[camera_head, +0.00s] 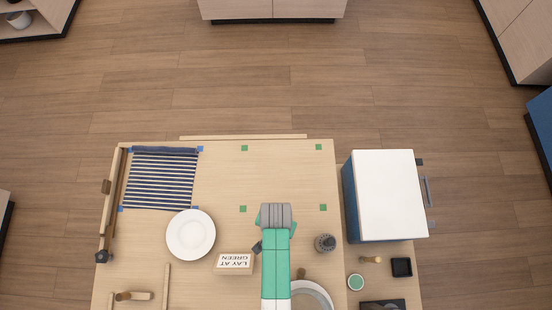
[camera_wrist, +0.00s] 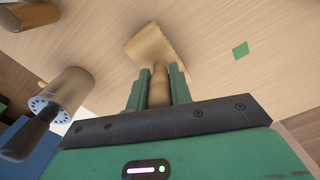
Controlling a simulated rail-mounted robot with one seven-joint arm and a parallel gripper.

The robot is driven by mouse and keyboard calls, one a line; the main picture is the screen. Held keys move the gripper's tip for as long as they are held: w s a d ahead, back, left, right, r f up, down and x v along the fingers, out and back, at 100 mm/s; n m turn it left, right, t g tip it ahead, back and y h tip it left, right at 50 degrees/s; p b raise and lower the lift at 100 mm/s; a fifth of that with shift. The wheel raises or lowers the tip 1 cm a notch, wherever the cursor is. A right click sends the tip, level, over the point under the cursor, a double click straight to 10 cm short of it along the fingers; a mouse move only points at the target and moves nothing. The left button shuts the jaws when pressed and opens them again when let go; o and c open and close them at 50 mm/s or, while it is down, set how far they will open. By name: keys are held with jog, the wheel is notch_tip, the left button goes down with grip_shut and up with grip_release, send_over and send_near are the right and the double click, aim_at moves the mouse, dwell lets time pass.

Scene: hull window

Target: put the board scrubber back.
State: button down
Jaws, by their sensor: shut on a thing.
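My gripper (camera_wrist: 158,88) is shut on the wooden handle of the board scrubber (camera_wrist: 152,45) in the wrist view. The scrubber's pale tan block head points away from the fingers, above the wooden table top. I cannot tell whether it touches the table. In the head view my gripper (camera_head: 275,216) is over the middle of the table, between the lower green markers; it hides the fingertips and the scrubber.
A card reading "LAY AT GREEN" (camera_head: 235,262) and a white plate (camera_head: 190,235) are left of my arm. A striped cloth (camera_head: 162,178) lies at back left. A dark round object (camera_head: 325,243) and a white-topped box (camera_head: 385,195) stand right. The table between green markers (camera_head: 244,148) is clear.

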jog(key=shift+f, duration=0.2)
jog(key=c, duration=1.3)
grip_release()
jog(key=shift+o, duration=0.2)
notch_tip(320, 180, up, 12)
jog(key=shift+r+p, duration=0.25)
jog(key=shift+p, duration=0.8)
jog(key=shift+w, duration=0.1)
